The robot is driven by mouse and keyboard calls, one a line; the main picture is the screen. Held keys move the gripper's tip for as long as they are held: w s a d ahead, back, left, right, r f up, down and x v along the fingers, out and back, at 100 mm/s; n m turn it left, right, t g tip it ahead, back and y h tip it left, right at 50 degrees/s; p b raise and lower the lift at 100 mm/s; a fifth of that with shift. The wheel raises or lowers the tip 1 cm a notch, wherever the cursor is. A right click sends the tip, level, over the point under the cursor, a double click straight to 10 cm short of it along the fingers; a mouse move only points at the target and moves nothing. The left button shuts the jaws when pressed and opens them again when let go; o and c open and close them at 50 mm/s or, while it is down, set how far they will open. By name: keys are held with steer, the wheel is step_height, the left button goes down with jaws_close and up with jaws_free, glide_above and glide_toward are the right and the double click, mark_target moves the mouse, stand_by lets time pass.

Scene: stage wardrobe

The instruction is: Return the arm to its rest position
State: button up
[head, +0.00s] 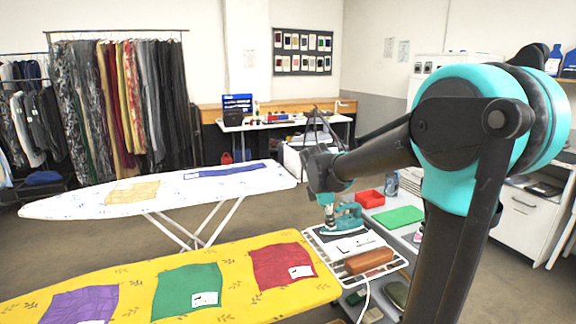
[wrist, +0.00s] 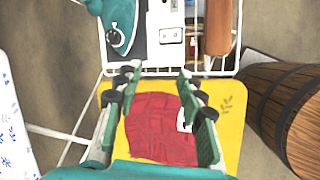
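My gripper (wrist: 158,75) is open in the wrist view, with its two green fingers spread and nothing between the tips. It points down over the yellow ironing board (wrist: 228,125), above a red cloth (wrist: 160,128) with a white tag. The cloth looks lower than the fingers, not held. In the head view my arm (head: 375,150) reaches out to the left from the teal joint, and its end hangs near the teal iron (head: 347,219). The fingers are hard to make out there. The iron also shows in the wrist view (wrist: 119,28), beyond the fingertips.
The yellow board carries green (head: 187,292) and purple (head: 82,305) cloths. A white ironing board (head: 60,206) stands behind. A wire rack (head: 398,262) bears a brown roll (head: 369,261). A wooden barrel (wrist: 290,110) stands at the right in the wrist view. Garment racks (head: 118,100) stand far left.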

steer(key=s+d+f+m+y, duration=0.1)
steer(key=s+d+f+m, duration=0.1)
steer(key=s+f+m, duration=0.5)
steer(key=s+d+f+m+y, duration=0.1)
steer(key=s+d+f+m, duration=0.2)
steer(key=s+f+m, duration=0.4)
steer(key=s+m, duration=0.5)
steer(key=s, duration=0.4)
steer(key=shift+d+t+y, duration=0.3)
steer(key=shift+y, duration=0.1)
steer(key=shift+o, duration=0.4)
